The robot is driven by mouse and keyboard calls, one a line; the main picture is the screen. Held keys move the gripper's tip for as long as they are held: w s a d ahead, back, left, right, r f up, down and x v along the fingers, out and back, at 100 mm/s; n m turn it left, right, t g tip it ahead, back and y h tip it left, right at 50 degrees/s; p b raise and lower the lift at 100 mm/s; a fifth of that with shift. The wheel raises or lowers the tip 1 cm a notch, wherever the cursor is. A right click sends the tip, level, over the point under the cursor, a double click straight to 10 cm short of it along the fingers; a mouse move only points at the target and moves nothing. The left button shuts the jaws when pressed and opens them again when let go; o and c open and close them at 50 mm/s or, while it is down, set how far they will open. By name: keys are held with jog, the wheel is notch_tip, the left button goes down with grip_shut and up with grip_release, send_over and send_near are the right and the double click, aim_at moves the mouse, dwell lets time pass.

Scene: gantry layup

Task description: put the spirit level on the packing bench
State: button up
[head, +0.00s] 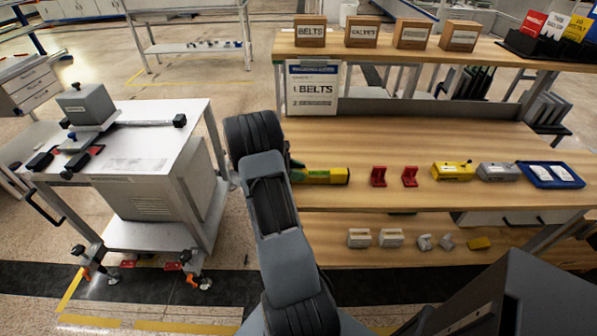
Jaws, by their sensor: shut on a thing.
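The spirit level (322,175), a yellow-green bar, shows to the right of my arm in the head view, over the left part of the packing bench (440,140). Its left part is hidden behind my arm. My gripper (291,163) is mostly hidden behind my own arm; only a dark edge of it shows at the level's left end. It is shut on the level. I cannot tell whether the level touches the wooden top or is held just above it.
Two red blocks (378,177), a yellow case (453,171), a grey case (498,172) and a blue tray (551,175) stand to the right on the bench. Labelled boxes (376,31) line the shelf above. A white cart (140,150) stands to the left.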

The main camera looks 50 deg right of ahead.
jog(key=o, duration=1)
jog(key=shift+f, duration=0.1)
jog(key=shift+o, duration=0.2)
jog(key=shift+r, duration=0.25)
jog(key=w+a+r+m+t, duration=0.1)
jog(key=w+a+r, duration=0.3)
jog(key=a, duration=0.2)
jog(key=w+a+r+t, duration=0.2)
jog(key=w+a+r, duration=0.2)
jog(key=w+a, duration=0.15)
jog(key=s+a+r+m+t+y, duration=0.1)
jog(key=s+a+m+t+y, duration=0.2)
jog(key=a, duration=0.9)
jog(key=s+a+r+m+t+y, duration=0.2)
jog(key=s+a+t+y, duration=0.3)
jog(key=a, duration=0.8)
jog(key=s+m+t, duration=0.1)
jog(key=s+t, duration=0.2)
jog(key=s, duration=0.1)
jog(key=shift+a, duration=0.25)
